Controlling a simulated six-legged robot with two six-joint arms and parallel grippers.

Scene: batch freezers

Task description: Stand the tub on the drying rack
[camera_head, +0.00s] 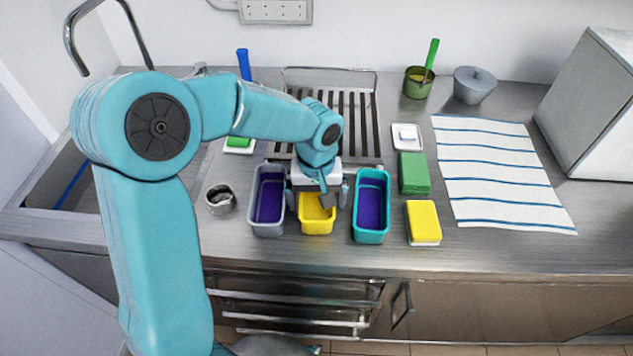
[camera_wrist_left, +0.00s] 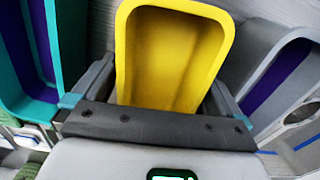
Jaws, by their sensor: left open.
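A yellow tub (camera_head: 317,226) stands on the steel counter between a grey tub (camera_head: 256,222) and a teal tub (camera_head: 371,237), both purple inside. My left gripper (camera_head: 318,196) is open above the yellow tub, one finger at each side. In the left wrist view the yellow tub (camera_wrist_left: 168,62) lies between the open fingers; I cannot tell whether they touch it. The drying rack (camera_head: 352,106), with dark slats and a metal frame, lies behind the tubs, partly hidden by my left arm. My right gripper is not in view.
Green (camera_head: 414,174) and yellow (camera_head: 422,222) sponges sit right of the teal tub. A small cup (camera_head: 220,199) stands left of the grey tub. A sink (camera_head: 70,185) is at the left, a striped towel (camera_head: 500,175) at the right. A green pot (camera_head: 417,84) stands beyond the rack's right side.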

